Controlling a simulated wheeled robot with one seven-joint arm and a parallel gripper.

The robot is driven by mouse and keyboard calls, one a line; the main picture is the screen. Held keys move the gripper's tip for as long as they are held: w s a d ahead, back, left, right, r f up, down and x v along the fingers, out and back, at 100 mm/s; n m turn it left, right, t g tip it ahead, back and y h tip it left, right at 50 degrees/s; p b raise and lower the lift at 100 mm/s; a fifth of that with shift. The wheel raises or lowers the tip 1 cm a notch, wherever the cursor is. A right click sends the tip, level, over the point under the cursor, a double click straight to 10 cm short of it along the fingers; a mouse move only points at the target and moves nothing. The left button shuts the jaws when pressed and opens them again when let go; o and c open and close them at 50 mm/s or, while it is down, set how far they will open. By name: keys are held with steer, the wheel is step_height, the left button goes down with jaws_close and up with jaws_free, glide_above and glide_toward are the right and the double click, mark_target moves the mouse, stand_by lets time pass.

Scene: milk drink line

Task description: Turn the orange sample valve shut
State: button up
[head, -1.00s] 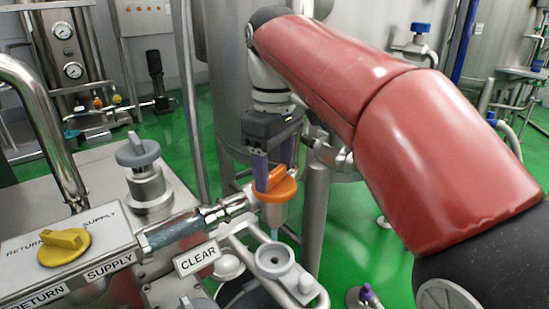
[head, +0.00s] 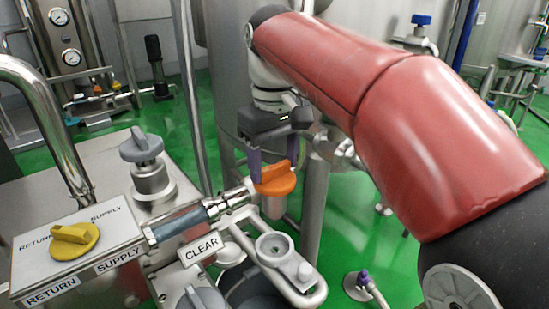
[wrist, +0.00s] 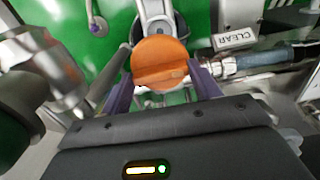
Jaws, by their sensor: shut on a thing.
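The orange sample valve handle (head: 275,179) sits on top of a metal valve body (head: 272,206) at the end of a steel pipe, near the middle of the head view. My gripper (head: 274,170) reaches down from above, with its two purple fingers on opposite sides of the handle. It is shut on the handle. In the wrist view the handle (wrist: 160,60) shows as a rounded orange top between the fingertips (wrist: 160,80). The fingers partly hide its sides. No stream shows below the valve body.
A CLEAR sign (head: 202,249) and a metal bracket with a round cup (head: 273,247) are just below the valve. A yellow knob (head: 73,238) and a grey knob (head: 141,146) stand on the bench at left.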

mark_target(274, 166)
steer(key=o, duration=1)
step_height(274, 166, up, 8)
steer(key=shift+f+p, duration=0.1)
steer(key=shift+p, duration=0.7)
